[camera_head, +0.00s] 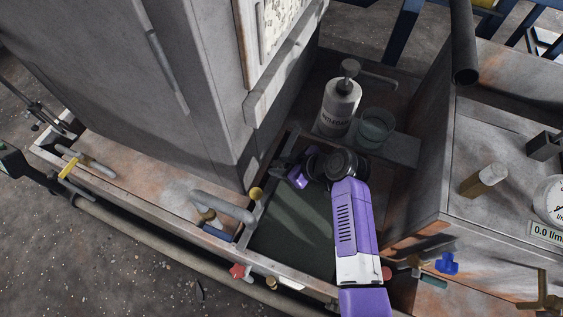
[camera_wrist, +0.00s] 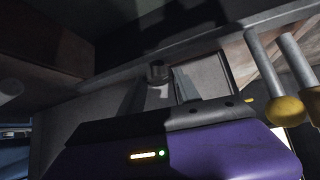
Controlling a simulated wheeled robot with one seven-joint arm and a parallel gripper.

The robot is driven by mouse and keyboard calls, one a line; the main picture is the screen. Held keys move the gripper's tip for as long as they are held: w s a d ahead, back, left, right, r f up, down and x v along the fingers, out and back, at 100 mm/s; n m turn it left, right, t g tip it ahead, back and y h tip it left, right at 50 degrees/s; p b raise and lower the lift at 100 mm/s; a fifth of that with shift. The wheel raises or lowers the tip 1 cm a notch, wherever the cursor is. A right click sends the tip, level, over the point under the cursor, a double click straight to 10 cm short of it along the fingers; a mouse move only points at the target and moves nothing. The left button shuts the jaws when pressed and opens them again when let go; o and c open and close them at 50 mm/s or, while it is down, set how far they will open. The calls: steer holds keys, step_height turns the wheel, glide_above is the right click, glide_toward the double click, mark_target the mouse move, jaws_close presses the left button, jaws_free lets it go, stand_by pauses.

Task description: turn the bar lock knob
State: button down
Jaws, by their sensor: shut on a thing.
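My gripper (camera_head: 284,166) reaches over the dark screen tray, with its purple wrist to the right and its fingers at the grey bar beside the machine housing. In the wrist view a small dark round knob (camera_wrist: 158,71) sits on the bar at the fingers' tips; it appears to be the bar lock knob. My gripper (camera_wrist: 160,88) is shut on it. In the head view the fingers and my wrist hide the knob, so its turn angle cannot be told.
A white pump bottle (camera_head: 339,106) and a glass jar (camera_head: 374,128) stand behind my wrist. A red knob (camera_head: 238,271) is at the front edge. The tall grey housing (camera_head: 150,90) closes off the left.

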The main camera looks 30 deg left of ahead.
steer(key=m+t+p, duration=0.1)
steer(key=m+p, duration=0.1)
steer(key=m+t+p, duration=0.1)
steer(key=shift+s+a+r+m+t+h+p, duration=0.15)
steer(key=shift+s+r+m+t+h+p, duration=0.15)
steer(key=shift+s+h+p, duration=0.1)
steer(key=shift+a+f+m+t+h+p, duration=0.1)
steer(key=shift+f+m+t+h+p, duration=0.1)
steer(key=shift+m+t+h+p, duration=0.65)
steer(key=shift+f+m+p, duration=0.1)
steer(key=shift+m+p, duration=0.45)
steer(key=shift+m, duration=0.1)
steer(key=c, duration=0.8)
jaws_free()
steer(key=shift+c, duration=0.2)
steer(key=p+v, duration=0.2)
steer(key=v, duration=0.5)
steer(key=shift+s+d, duration=0.25)
steer(key=shift+d, duration=0.05)
